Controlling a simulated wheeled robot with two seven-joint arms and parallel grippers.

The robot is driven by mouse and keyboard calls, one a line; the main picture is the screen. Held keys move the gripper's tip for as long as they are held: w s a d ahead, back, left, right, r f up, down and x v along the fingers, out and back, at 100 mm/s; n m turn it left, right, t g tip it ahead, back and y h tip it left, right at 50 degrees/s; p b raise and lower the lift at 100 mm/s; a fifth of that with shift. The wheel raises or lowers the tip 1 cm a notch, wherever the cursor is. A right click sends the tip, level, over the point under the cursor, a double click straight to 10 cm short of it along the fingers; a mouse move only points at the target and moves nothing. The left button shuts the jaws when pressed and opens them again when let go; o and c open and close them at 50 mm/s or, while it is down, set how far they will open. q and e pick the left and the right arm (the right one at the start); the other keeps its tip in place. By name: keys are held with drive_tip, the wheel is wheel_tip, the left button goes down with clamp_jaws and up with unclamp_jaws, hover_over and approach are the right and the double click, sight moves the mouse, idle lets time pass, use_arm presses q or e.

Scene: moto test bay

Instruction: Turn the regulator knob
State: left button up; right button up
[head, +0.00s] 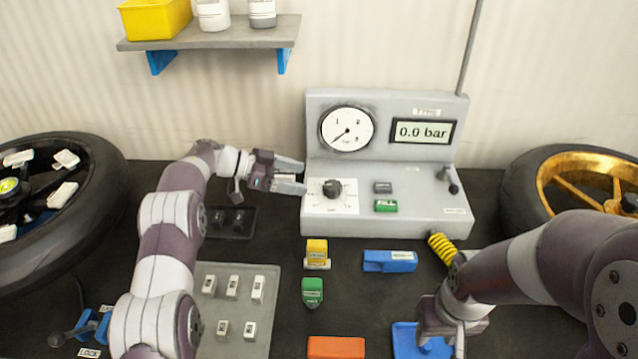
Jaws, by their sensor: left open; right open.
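The regulator knob (333,188) is a dark round knob on a white dial plate (348,204), at the left of the grey test unit (440,222). A round gauge (347,129) and a display (423,131) reading 0.0 bar sit above it. My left gripper (303,177) is open, just left of the knob, with its fingers pointing right toward it. I see no contact between fingers and knob. My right gripper (440,335) is low at the right front, over a blue tray (408,347); its fingertips are hard to make out.
Green FILL button (386,206) and dark button (383,187) sit right of the knob. Yellow (317,250), green (312,290), blue (390,261) and orange (336,347) items lie in front. Wheels stand left (105,190) and right (525,185). A shelf (215,37) hangs above.

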use_arm(q)
drive_tip(key=s+d+r+n+t+h, duration=0.25)
drive_tip(key=s+d+r+t, duration=0.2)
drive_tip(key=d+r, duration=0.65)
drive_tip(key=n+t+y, duration=0.4)
drive_tip(key=n+y, duration=0.3)
drive_tip(key=y, duration=0.1)
approach(331, 186)
drive_tip(key=shift+m, duration=0.25)
drive_tip(key=x, duration=1)
drive_tip(key=shift+a, duration=0.1)
drive_tip(key=shift+w+d+f, duration=0.2)
drive_tip(key=shift+w+d, duration=0.05)
drive_tip(key=shift+w, duration=0.05)
drive_tip(key=c, duration=1)
